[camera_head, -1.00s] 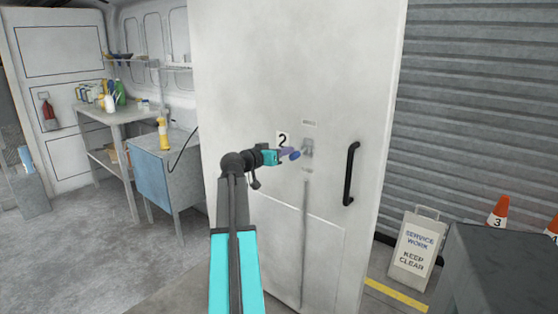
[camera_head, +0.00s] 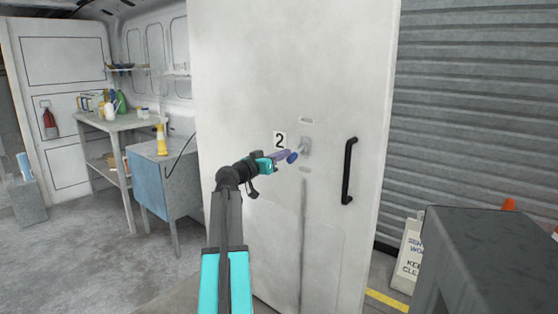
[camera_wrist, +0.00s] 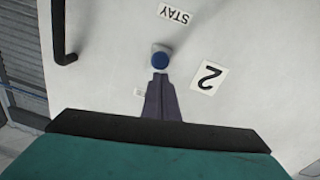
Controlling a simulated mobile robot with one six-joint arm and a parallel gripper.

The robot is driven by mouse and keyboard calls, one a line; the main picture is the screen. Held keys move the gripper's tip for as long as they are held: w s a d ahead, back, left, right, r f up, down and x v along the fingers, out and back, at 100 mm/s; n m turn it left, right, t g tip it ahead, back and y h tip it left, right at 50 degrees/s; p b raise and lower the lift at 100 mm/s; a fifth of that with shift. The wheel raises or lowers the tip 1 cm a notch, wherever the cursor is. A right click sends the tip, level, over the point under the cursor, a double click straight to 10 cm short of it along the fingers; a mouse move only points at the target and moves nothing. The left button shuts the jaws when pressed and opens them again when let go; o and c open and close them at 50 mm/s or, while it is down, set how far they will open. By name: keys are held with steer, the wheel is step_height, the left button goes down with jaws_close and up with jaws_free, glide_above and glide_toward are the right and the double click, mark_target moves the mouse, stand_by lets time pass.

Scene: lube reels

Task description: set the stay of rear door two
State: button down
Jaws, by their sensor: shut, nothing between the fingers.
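Rear door two (camera_head: 245,75) is a tall white panel with a "2" label (camera_head: 280,140) and a black bar handle (camera_head: 348,170). A small grey stay fitting (camera_head: 305,146) sits on the door right of the label. A "STAY" label (camera_wrist: 175,14) shows upside down in the wrist view, near the "2" label (camera_wrist: 209,77).
A blue-grey cabinet (camera_head: 165,190) and a bench (camera_head: 105,118) with bottles stand at the left. Bare floor (camera_head: 75,245) lies in front of them.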

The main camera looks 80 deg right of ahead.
steer(key=shift+r, duration=0.1)
steer(key=w+a+r, duration=0.2)
steer(key=w+a, duration=0.4)
steer(key=a, duration=0.3)
steer(key=shift+a+p, duration=0.3)
steer(key=shift+p, duration=0.05)
steer(key=shift+w+r, duration=0.1)
steer(key=shift+w, duration=0.05)
stand_by(0.5)
